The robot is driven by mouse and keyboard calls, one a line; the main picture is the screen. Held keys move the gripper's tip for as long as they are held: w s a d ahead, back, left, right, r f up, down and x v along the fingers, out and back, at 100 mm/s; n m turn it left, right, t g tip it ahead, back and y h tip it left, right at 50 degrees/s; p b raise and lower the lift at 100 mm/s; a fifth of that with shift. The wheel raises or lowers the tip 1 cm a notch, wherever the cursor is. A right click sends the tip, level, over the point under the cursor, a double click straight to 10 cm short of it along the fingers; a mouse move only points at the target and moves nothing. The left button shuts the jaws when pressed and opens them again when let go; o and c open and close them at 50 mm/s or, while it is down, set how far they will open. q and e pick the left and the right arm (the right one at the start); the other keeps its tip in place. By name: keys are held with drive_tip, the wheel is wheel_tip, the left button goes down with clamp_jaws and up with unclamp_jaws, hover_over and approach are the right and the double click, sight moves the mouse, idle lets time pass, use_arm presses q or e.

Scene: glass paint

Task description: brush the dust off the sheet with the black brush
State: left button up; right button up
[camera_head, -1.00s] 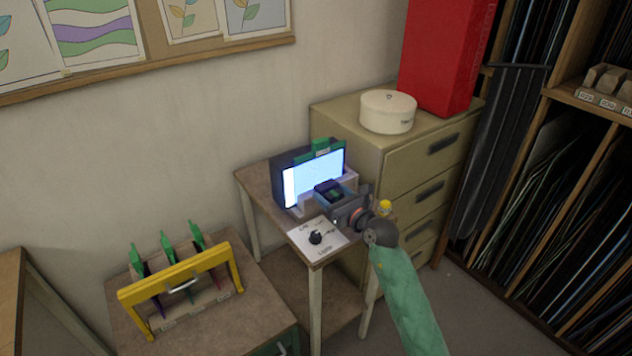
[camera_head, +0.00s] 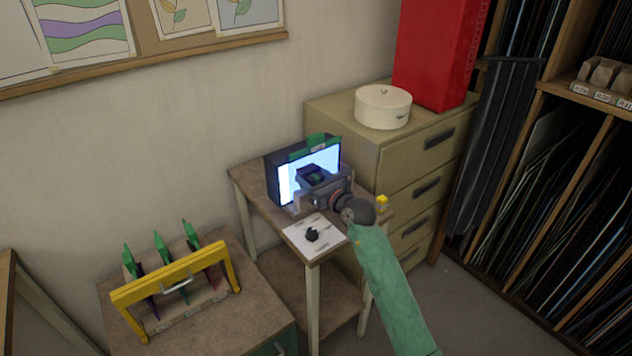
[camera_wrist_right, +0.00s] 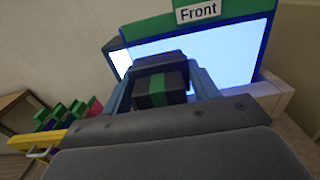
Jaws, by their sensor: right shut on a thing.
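The sheet (camera_head: 288,182) stands upright at a lit, bluish-white box on the small table, with a green strip along its top. In the right wrist view the sheet (camera_wrist_right: 226,52) glows behind the brush, and its green strip carries a label reading "Front". My right gripper (camera_head: 313,177) is in front of the sheet, shut on a black block with a green band, which looks like the black brush (camera_wrist_right: 162,88). The brush's bristles are hidden, so I cannot tell whether it touches the sheet. No dust can be made out. My left gripper is not in view.
A yellow-handled rack (camera_head: 172,275) with green-topped pieces stands lower left. A drawer cabinet (camera_head: 400,165) stands right behind.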

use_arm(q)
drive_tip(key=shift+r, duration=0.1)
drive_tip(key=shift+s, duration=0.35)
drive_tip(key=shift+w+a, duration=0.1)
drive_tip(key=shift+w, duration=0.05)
use_arm(e)
drive_tip(key=shift+w+a, duration=0.15)
drive_tip(key=shift+w+a, duration=0.1)
drive_tip(key=shift+w, duration=0.15)
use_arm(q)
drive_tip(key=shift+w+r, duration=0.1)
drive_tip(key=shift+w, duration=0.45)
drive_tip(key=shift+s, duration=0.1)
use_arm(e)
drive_tip(key=shift+w+a, duration=0.1)
